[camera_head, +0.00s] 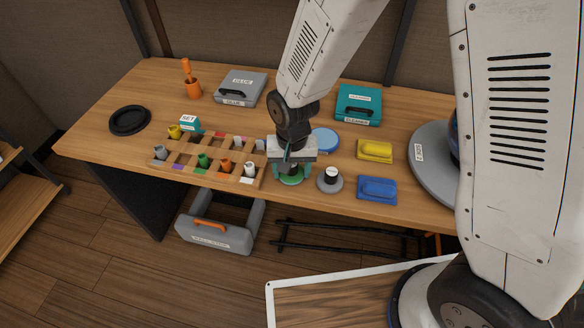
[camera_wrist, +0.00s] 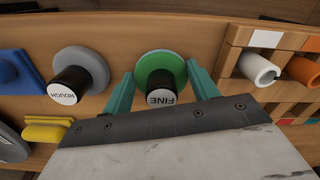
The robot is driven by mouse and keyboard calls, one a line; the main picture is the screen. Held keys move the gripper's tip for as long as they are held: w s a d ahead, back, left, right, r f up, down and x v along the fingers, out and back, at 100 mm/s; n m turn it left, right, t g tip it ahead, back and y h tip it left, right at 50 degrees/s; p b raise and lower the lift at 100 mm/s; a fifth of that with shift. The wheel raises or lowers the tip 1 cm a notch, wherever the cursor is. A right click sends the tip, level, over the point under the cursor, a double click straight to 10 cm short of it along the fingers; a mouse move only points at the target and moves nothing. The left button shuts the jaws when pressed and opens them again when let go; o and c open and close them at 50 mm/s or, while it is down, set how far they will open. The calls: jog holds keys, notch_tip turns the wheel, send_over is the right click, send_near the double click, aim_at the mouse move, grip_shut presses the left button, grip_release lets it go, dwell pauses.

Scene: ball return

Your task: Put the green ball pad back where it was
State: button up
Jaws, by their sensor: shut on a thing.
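The green ball pad (camera_wrist: 178,62) is a green disc with a black knob labelled FINE. In the wrist view it sits between the teal fingers of my gripper (camera_wrist: 162,88), which is shut on it. In the head view the green pad (camera_head: 290,180) shows under my gripper (camera_head: 291,172), at the front of the table between the wooden rack and the grey pad. My gripper hides most of it there. I cannot tell whether it touches the table.
A grey pad (camera_head: 329,180) labelled ROUGH (camera_wrist: 80,73) stands close beside it. The wooden rack (camera_head: 213,150) holds several coloured pieces. A blue disc (camera_head: 324,139), a yellow block (camera_head: 375,151) and a blue block (camera_head: 377,189) lie nearby. A grey toolbox (camera_head: 215,236) is on the floor.

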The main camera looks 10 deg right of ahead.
jog(key=shift+f, duration=0.15)
jog(key=o, duration=0.9)
notch_tip(320, 180, up, 12)
jog(key=shift+f, duration=0.2)
jog(key=s+d+r, duration=0.2)
jog(key=d+r, duration=0.5)
jog(key=shift+n+t, duration=0.5)
jog(key=shift+t, duration=0.1)
jog(key=s+d+r, duration=0.3)
jog(key=s+d, duration=0.1)
jog(key=s, duration=0.1)
jog(key=s+d+r, duration=0.3)
jog(key=s+d, duration=0.2)
jog(key=s, duration=0.1)
jog(key=s+d+r, duration=0.4)
jog(key=s, duration=0.2)
jog(key=shift+s+d, duration=0.1)
jog(key=shift+d, duration=0.3)
